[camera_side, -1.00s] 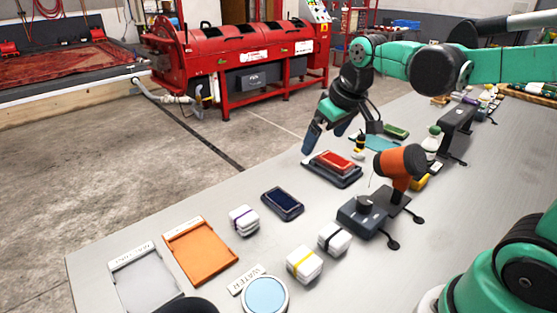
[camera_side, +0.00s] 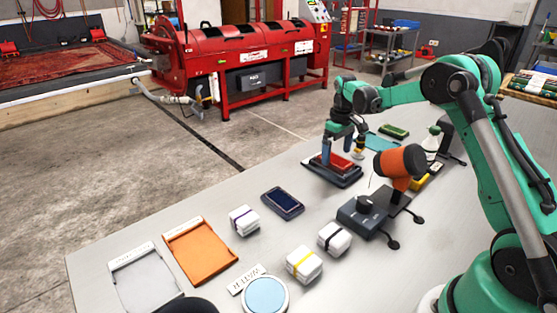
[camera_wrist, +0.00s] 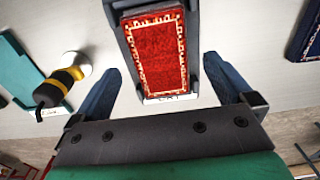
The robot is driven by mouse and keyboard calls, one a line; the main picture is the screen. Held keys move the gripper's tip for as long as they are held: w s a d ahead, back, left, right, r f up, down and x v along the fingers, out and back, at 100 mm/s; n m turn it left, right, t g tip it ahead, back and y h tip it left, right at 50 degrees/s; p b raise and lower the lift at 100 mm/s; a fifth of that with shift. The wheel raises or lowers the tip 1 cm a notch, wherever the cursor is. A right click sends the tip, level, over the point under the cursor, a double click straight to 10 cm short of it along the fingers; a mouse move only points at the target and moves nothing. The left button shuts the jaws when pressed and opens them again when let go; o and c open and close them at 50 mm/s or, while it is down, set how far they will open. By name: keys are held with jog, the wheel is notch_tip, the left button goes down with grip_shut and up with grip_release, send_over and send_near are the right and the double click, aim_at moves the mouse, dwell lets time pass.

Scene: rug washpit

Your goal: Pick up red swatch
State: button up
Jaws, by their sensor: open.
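The red swatch (camera_wrist: 155,52) is a small patterned red rug piece with a cream border, lying in a dark tray (camera_wrist: 193,35) with a white label at its end. In the side view the red swatch (camera_side: 333,163) lies in its tray near the table's far edge. My gripper (camera_side: 337,150) is right above it, pointing down. In the wrist view my gripper (camera_wrist: 170,85) has its two blue fingers apart, one toward each side of the swatch's labelled end. Nothing is between them in their grip. The exact height above the swatch is hard to tell.
A black-and-yellow handled brush (camera_wrist: 60,85) lies beside the tray. A navy swatch (camera_side: 283,203) is nearer the front. An orange device (camera_side: 400,163) stands to the right. White bundles (camera_side: 304,263), an orange tray (camera_side: 200,253) and a grey tray (camera_side: 143,281) fill the front.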

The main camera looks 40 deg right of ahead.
jog(key=shift+f, duration=0.95)
jog(key=c, duration=1.4)
jog(key=shift+r, duration=0.1)
